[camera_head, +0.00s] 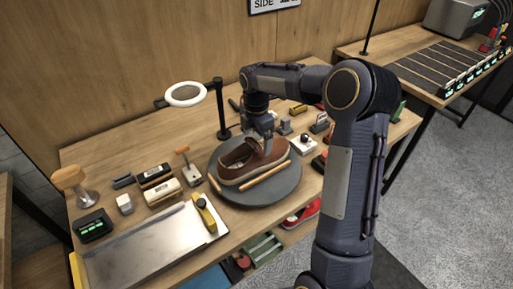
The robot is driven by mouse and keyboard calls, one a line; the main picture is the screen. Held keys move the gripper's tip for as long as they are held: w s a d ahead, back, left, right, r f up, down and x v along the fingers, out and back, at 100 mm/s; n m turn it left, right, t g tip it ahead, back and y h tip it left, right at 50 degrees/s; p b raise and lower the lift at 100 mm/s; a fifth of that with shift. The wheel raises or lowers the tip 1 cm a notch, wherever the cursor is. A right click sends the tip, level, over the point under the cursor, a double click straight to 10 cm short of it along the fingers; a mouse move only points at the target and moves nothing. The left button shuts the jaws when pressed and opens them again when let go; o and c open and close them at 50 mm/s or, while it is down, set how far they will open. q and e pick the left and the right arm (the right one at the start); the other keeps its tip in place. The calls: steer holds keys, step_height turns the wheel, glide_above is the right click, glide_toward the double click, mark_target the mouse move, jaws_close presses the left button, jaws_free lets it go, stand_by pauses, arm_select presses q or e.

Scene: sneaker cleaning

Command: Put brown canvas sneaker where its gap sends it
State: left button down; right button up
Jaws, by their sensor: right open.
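A brown canvas sneaker (234,174) lies on a dark round turntable (249,199) near the middle of the workbench. Its opening faces up and a pale sole edge shows. A tan stick-like strip (265,175) runs along its near side. My right gripper (264,146) reaches down from above at the sneaker's right part; its jaws are open, and I cannot tell whether the fingers touch the sneaker. My right arm covers part of the bench's right side. My left gripper does not show.
A ring lamp (186,94) stands behind the turntable. Brushes (157,181) and small blocks sit to the left. A metal tray (146,246) lies at front left with a yellow tool (205,212) on its edge. A second table (429,72) stands at back right.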

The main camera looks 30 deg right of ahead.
step_height(320, 180, up, 7)
steer(key=shift+f, duration=0.15)
steer(key=s+a+r+m+t+y, duration=0.1)
steer(key=s+a+r+m, duration=0.15)
steer(key=s, duration=0.25)
steer(key=s+a+r+m+t, duration=0.1)
steer(key=s+m, duration=0.3)
steer(key=s, duration=0.1)
steer(key=s+a+r+m+t+y, duration=0.1)
steer(key=s+r+m, duration=0.15)
steer(key=s, duration=0.25)
steer(key=s+a+f+m+t+y, duration=0.1)
steer(key=s+a+f+m, duration=0.1)
steer(key=s+m, duration=0.3)
steer(key=s+a+f+m+t, duration=0.1)
steer(key=s+a+f+m, duration=0.2)
steer(key=s, duration=0.6)
steer(key=a+m, duration=0.2)
steer(key=m, duration=0.1)
steer(key=shift+f+m+t+y, duration=0.3)
steer(key=shift+y, duration=0.1)
